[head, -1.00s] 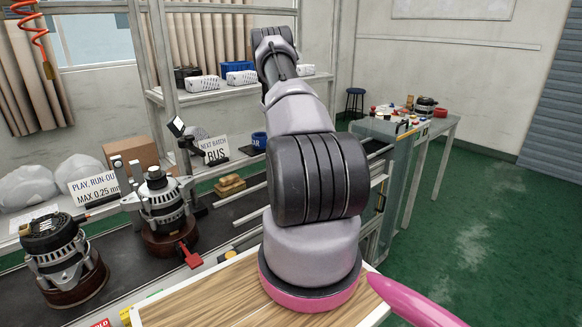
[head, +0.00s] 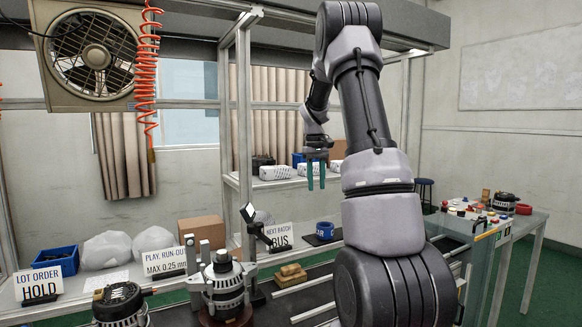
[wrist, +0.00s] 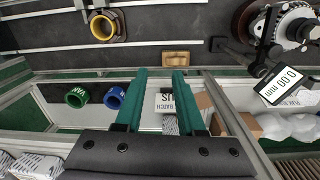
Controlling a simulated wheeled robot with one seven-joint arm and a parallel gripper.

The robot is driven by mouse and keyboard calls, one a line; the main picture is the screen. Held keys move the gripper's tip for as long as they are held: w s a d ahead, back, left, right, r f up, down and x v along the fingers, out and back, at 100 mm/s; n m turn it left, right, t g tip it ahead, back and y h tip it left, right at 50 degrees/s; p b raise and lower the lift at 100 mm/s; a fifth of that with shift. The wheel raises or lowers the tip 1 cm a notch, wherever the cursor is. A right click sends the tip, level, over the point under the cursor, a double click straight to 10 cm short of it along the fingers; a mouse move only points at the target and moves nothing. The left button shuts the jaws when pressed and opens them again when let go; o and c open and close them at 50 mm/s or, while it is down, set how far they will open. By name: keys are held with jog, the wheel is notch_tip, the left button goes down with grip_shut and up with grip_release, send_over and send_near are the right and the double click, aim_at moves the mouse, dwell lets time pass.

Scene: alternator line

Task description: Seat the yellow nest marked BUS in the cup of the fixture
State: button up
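A yellow ring (wrist: 102,27) with a dark opening, which looks like the nest, is near the top of the wrist view, on the dark belt by pale rails. Its marking is not readable, and I cannot tell whether it sits in a cup; the fixture is not clearly identifiable. The ring does not show in the head view. My gripper (head: 316,178) is raised above the bench, with its teal fingers pointing down. In the wrist view my gripper (wrist: 160,72) has its fingers apart with nothing between them, away from the yellow ring.
A green ring (wrist: 77,97) and a blue ring (wrist: 114,97) lie beside the BUS sign (wrist: 167,107). A tan block (wrist: 176,60) lies on the belt. An alternator (head: 222,287) with a dial gauge stands left of it. A side table (head: 510,225) stands at right.

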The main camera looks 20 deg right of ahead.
jog(key=s+a+r+m+t+y, duration=0.15)
jog(key=s+a+r+t, duration=0.25)
jog(key=s+a+r, duration=0.9)
jog(key=s+a+f+m+t, duration=0.1)
jog(key=s+a, duration=0.3)
jog(key=s, duration=0.3)
jog(key=s+a+m+t, duration=0.1)
jog(key=s+a+t, duration=0.1)
jog(key=s+a, duration=0.3)
jog(key=s+y, duration=0.1)
jog(key=s, duration=0.2)
jog(key=shift+s+f, duration=0.2)
jog(key=shift+f, duration=0.2)
